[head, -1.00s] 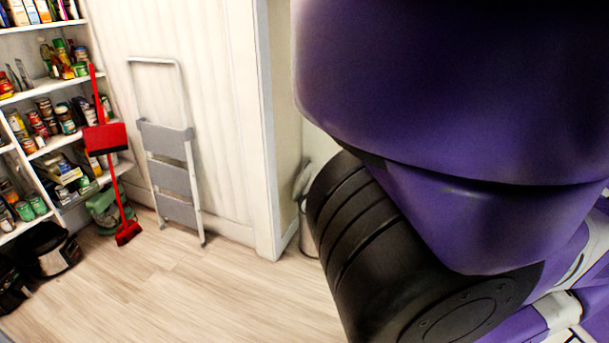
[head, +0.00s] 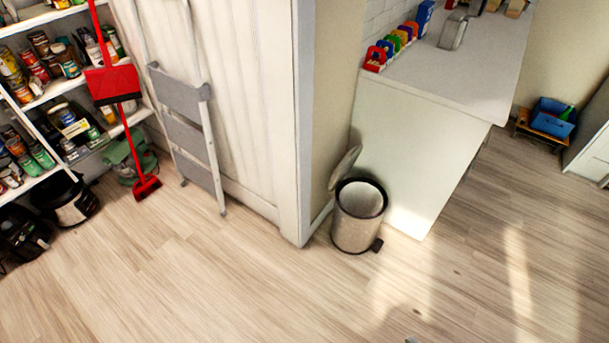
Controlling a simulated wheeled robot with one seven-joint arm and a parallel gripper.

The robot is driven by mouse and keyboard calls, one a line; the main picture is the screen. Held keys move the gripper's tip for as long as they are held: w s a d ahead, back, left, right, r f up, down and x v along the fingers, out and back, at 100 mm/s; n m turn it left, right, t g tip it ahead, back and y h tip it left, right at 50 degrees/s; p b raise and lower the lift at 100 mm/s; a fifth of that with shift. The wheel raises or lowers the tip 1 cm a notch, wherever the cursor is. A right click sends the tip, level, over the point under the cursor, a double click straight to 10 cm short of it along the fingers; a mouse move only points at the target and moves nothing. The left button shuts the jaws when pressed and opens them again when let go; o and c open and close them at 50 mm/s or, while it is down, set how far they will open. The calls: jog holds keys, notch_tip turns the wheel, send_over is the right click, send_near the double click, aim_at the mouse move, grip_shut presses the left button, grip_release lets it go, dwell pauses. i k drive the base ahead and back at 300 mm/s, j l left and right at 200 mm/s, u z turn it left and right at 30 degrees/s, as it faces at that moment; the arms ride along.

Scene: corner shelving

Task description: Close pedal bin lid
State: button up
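The pedal bin (head: 355,229) stands upright on the floor, just right of the wall corner and against the end of the white counter. It is a metal cylinder with a dark rim, and I see into its pale inside. Its round lid (head: 345,167) is open, tilted up and back to the upper left of the rim. The black pedal (head: 376,245) sticks out at the lower right of the base.
A white counter (head: 390,160) stands right of the bin. A folded step ladder (head: 185,110) and a red broom (head: 125,120) lean left of the wall corner (head: 303,130). Stocked shelves (head: 40,105) are at far left. The floor (head: 270,300) in front is clear.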

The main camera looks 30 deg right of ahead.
aim_at(348, 162)
jog(key=l+z, duration=0.1)
jog(key=z, duration=0.55)
jog(key=i+l+u, duration=0.1)
jog(key=i+l, duration=0.2)
jog(key=i, duration=0.2)
jog(key=i+l+u, duration=0.1)
jog(key=i+l, duration=0.2)
jog(key=i, duration=0.2)
jog(key=i+l+u, duration=0.1)
jog(key=i+l, duration=0.25)
jog(key=i, duration=0.15)
